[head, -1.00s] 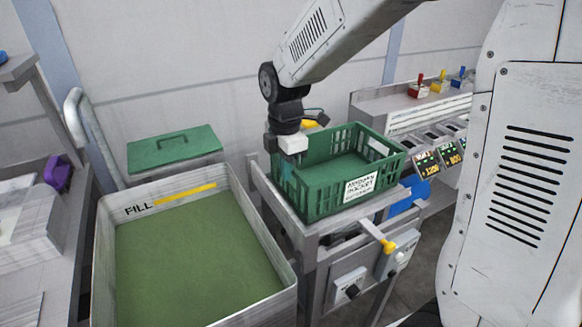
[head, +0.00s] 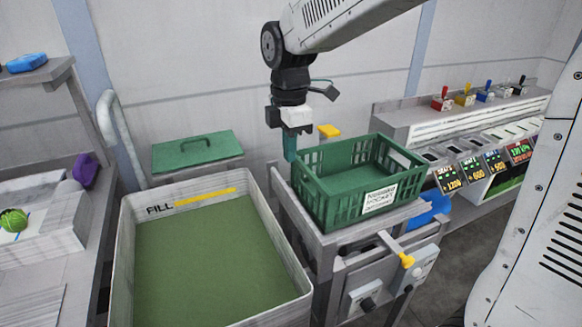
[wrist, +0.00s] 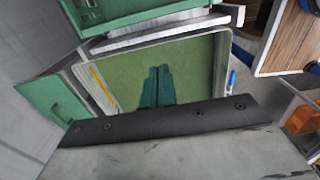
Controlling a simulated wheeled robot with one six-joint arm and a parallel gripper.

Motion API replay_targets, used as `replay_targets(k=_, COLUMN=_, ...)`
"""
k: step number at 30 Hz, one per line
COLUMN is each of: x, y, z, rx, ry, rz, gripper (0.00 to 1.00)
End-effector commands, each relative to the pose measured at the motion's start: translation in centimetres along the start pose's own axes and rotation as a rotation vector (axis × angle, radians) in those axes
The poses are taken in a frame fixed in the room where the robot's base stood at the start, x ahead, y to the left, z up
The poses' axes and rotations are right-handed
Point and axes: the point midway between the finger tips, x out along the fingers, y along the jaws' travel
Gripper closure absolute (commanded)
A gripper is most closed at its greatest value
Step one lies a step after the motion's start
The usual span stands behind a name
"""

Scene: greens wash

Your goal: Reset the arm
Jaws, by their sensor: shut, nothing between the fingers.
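My gripper (head: 291,146) is at the end of my raised arm, pointing down beside the back left corner of the green basket (head: 318,212). Its teal fingers are shut with nothing between them. In the wrist view the shut fingers (wrist: 158,88) show against the green inside of the fill bin. The basket carries a white label and stands on a grey stand; its inside looks empty. I cannot tell whether the fingertips touch the basket rim.
The white fill bin (head: 125,245) with a green floor stands left of the basket. A green lid with a handle (head: 197,151) lies behind it. A console with coloured levers (head: 465,100) is at right. A round green vegetable (head: 13,220) sits at far left. Space above the bin is clear.

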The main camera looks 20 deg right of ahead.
Motion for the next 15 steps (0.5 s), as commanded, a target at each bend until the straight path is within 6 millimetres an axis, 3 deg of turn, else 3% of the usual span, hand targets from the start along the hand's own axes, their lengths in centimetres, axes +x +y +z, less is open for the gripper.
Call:
replay_targets(k=9, x=-1.5, y=0.0, z=0.0, rx=0.025, ry=0.0, rz=-0.002, gripper=1.0)
replay_targets(k=13, x=-1.2, y=-0.4, z=0.1, rx=0.172, ry=-0.003, rz=-0.014, gripper=1.0)
replay_targets(k=15, x=-0.3, y=-1.5, z=0.2, rx=0.303, ry=-0.011, rz=-0.041, gripper=1.0)
